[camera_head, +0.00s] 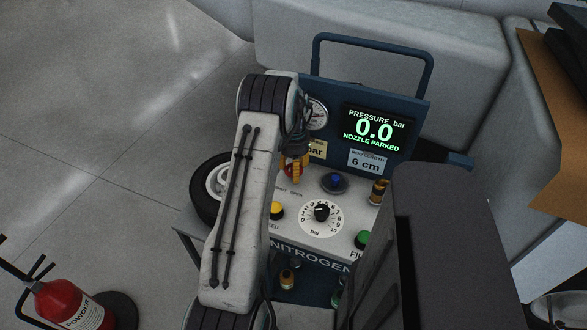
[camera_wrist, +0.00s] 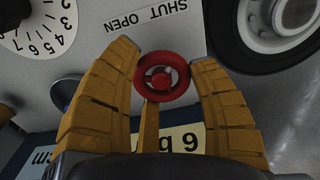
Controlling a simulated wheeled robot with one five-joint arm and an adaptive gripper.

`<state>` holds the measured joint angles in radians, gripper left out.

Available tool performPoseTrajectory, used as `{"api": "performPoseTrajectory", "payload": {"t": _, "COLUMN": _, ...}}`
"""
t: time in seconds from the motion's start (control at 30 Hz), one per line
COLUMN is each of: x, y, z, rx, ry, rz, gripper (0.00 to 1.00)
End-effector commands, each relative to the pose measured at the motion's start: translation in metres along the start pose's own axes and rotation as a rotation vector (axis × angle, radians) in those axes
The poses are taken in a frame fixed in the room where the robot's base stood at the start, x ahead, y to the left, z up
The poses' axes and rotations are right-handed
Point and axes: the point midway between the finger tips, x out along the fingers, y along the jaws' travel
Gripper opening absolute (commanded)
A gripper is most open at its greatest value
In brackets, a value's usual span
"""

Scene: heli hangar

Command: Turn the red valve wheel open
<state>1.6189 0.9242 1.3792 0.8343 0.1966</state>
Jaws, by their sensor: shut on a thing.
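The red valve wheel (camera_wrist: 181,80) is a small ring with a red hub, in the middle of the wrist view. My gripper (camera_wrist: 166,57) has its yellow fingers on either side of the wheel and is shut on its rim. A narrow yellow bar (camera_wrist: 150,128) lies just below the wheel. A label (camera_wrist: 147,17) reading "SHUT OPEN" is on the panel beside it. In the head view my gripper (camera_head: 293,168) reaches down to the panel behind my arm, and the wheel is mostly hidden there.
The nitrogen cart carries a display (camera_head: 375,130) reading 0.0 bar, nozzle parked. A black dial (camera_head: 322,212), a yellow button (camera_head: 277,210), a green button (camera_head: 363,239) and a blue button (camera_head: 335,181) are close by. A tyre (camera_head: 207,186) stands left; a fire extinguisher (camera_head: 70,306) is lower left.

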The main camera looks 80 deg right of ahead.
Motion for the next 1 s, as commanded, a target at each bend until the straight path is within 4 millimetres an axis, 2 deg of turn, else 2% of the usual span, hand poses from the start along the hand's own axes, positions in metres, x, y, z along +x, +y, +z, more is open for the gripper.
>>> {"api": "performPoseTrajectory", "payload": {"t": 0.03, "x": 0.0006, "y": -0.0006, "z": 0.0017, "rx": -0.002, "ry": -0.005, "rz": 0.001, "gripper": 0.4}}
{"api": "performPoseTrajectory", "payload": {"t": 0.23, "x": 0.0009, "y": -0.0008, "z": 0.0025, "rx": -0.003, "ry": -0.008, "rz": 0.002, "gripper": 0.23}}
{"api": "performPoseTrajectory", "payload": {"t": 0.57, "x": 0.0025, "y": -0.0007, "z": 0.0037, "rx": -0.064, "ry": -0.012, "rz": 0.002, "gripper": 0.22}}
{"api": "performPoseTrajectory", "payload": {"t": 1.0, "x": 0.004, "y": 0.001, "z": 0.0046, "rx": -0.423, "ry": -0.016, "rz": 0.0, "gripper": 0.22}}
